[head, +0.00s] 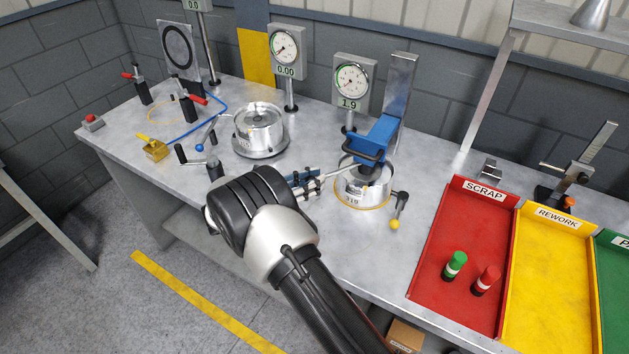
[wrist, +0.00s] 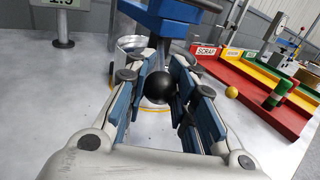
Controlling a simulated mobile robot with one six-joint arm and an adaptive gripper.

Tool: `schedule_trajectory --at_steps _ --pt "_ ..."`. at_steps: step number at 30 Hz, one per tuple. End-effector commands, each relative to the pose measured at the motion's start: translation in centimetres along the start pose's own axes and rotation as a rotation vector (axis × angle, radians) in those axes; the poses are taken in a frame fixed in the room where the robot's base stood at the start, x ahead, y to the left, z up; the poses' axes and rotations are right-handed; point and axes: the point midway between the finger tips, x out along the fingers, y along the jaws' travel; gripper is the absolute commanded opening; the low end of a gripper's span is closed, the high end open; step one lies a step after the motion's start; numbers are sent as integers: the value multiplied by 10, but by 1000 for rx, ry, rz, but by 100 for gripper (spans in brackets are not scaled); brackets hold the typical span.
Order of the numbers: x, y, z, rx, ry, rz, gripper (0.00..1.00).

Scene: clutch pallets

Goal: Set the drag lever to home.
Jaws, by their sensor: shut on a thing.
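My gripper (wrist: 165,95) is shut on a black ball knob (wrist: 158,87), with a blue-padded finger on each side of it. In the head view my gripper (head: 308,186) is just left of the blue press head (head: 375,139). A thin metal rod (head: 338,174) runs from my gripper to this fixture; the knob itself is hidden there. A short lever with a yellow ball (head: 394,224) sticks out at the drum's right. No label shows which lever is the drag lever.
A gauge (head: 353,82) behind the fixture reads 1.9. A second round fixture (head: 259,130) with a blue-ball lever (head: 200,147) stands to the left. The red SCRAP tray (head: 430,250) and yellow REWORK tray (head: 545,290) are on the right. Bare bench lies in front of the drum.

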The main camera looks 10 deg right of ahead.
Motion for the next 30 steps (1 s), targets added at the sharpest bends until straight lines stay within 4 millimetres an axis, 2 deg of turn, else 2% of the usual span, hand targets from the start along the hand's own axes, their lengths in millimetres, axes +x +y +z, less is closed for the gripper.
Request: schedule_trajectory --at_steps 5,13,17,20,30 --pt "-2 1 0 1 0 3 30" --pt "-1 0 0 -1 0 0 30" --pt "-8 0 0 -1 0 1 30" --pt "-22 0 -1 -1 0 3 30" --pt "-93 0 -1 1 1 5 30"
